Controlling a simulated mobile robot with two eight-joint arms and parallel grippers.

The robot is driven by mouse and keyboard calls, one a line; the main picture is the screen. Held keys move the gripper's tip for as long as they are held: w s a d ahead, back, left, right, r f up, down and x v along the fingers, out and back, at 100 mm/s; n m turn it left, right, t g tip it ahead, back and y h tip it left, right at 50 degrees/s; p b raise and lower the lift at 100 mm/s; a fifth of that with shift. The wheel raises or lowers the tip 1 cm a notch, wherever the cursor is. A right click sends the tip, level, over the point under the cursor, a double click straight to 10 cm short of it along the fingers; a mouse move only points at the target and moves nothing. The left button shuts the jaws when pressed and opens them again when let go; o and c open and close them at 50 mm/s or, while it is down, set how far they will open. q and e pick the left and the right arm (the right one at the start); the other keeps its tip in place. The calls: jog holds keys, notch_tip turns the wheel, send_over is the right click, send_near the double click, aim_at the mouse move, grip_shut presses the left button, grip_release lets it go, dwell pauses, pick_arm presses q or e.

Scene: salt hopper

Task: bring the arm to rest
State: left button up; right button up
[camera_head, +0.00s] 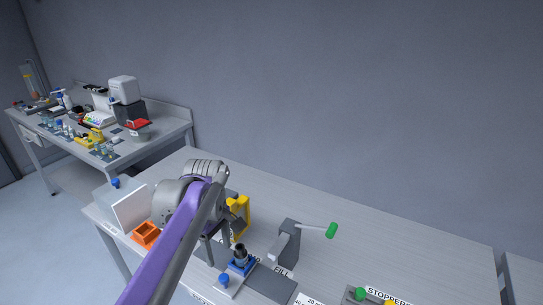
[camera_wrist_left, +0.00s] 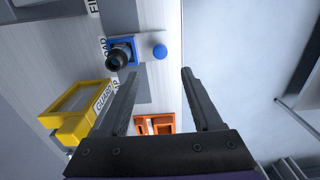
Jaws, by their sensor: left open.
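My left arm reaches in from the bottom of the head view, with a purple link. Its gripper (camera_head: 216,236) hangs over the left part of the near bench (camera_head: 330,215). In the left wrist view the two dark fingers (camera_wrist_left: 160,82) are spread apart with nothing between them. A blue fixture with a black knob (camera_wrist_left: 119,55) lies beyond the fingertips, apart from them. It also shows in the head view (camera_head: 240,262), just right of the gripper. My right gripper is in neither view.
A yellow guard (camera_head: 241,213) stands close behind the gripper, partly hidden; an orange tray (camera_head: 145,235) is to its left. A grey post with a green-ended lever (camera_head: 331,230) stands right. The bench's back right is clear. A cluttered second bench (camera_head: 165,118) stands far left.

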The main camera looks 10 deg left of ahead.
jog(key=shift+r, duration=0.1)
pick_arm(q)
jog(key=s+d+f+m+t, duration=0.2)
jog(key=s+f+m, duration=0.4)
jog(key=s, duration=0.3)
jog(key=s+d+f+m+t, duration=0.1)
jog(key=s+f+m+t, duration=0.2)
jog(key=s+f+m, duration=0.2)
jog(key=s+m, duration=0.3)
jog(key=s, duration=0.1)
jog(key=shift+d+f, duration=0.35)
jog(key=shift+d, duration=0.05)
